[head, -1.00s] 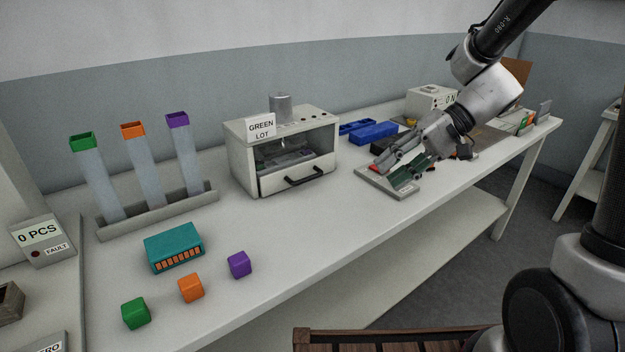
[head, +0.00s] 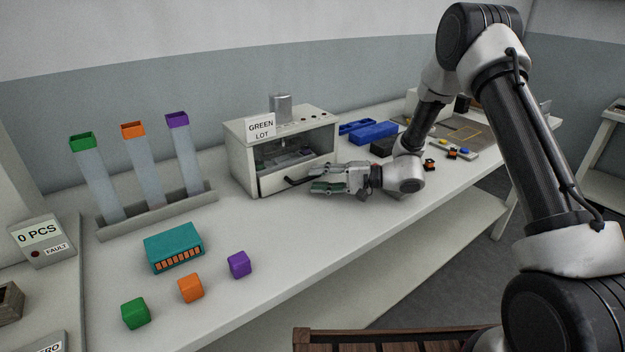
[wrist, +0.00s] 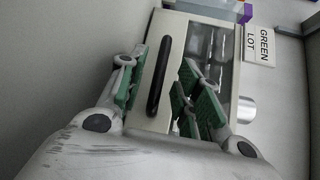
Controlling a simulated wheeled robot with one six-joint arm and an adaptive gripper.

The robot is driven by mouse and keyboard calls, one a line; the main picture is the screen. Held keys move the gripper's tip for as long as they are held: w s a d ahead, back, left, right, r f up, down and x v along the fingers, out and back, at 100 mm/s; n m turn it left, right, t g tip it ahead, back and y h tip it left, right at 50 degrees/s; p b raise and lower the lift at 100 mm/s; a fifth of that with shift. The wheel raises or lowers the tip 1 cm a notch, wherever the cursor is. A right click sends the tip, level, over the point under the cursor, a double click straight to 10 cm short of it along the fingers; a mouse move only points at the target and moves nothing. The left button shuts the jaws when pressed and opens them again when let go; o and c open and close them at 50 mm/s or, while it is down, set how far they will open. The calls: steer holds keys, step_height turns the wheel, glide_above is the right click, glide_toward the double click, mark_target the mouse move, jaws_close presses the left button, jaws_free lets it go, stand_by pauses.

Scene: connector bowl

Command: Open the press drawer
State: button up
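The press (head: 239,168) is a pale box with a glass front and a "GREEN LOT" label, standing on the bench in the head view. Its drawer front (head: 270,184) looks flush with the body. The black bar handle (head: 296,182) is partly hidden by my gripper in the head view and shows whole in the wrist view (wrist: 160,75). My gripper (head: 313,179) is open in front of the drawer. In the wrist view its green-padded fingers (wrist: 165,85) are spread on either side of the handle, which appears between them. I cannot tell whether they touch it.
Several blue bins (head: 374,131) lie right of the press. Three tubes in a rack (head: 160,212) stand left of it. A teal connector block (head: 174,246) and green, orange and purple cubes (head: 239,264) sit in front. The bench front between cubes and my gripper is clear.

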steer(key=shift+x, duration=1.1)
jaws_close()
steer(key=s+d, duration=0.3)
steer(key=s, duration=0.2)
steer(key=s+d, duration=0.4)
steer(key=s, duration=0.1)
steer(key=s+d, duration=0.3)
steer(key=s, duration=0.2)
steer(key=shift+d, duration=0.35)
jaws_free()
steer(key=shift+w, duration=0.1)
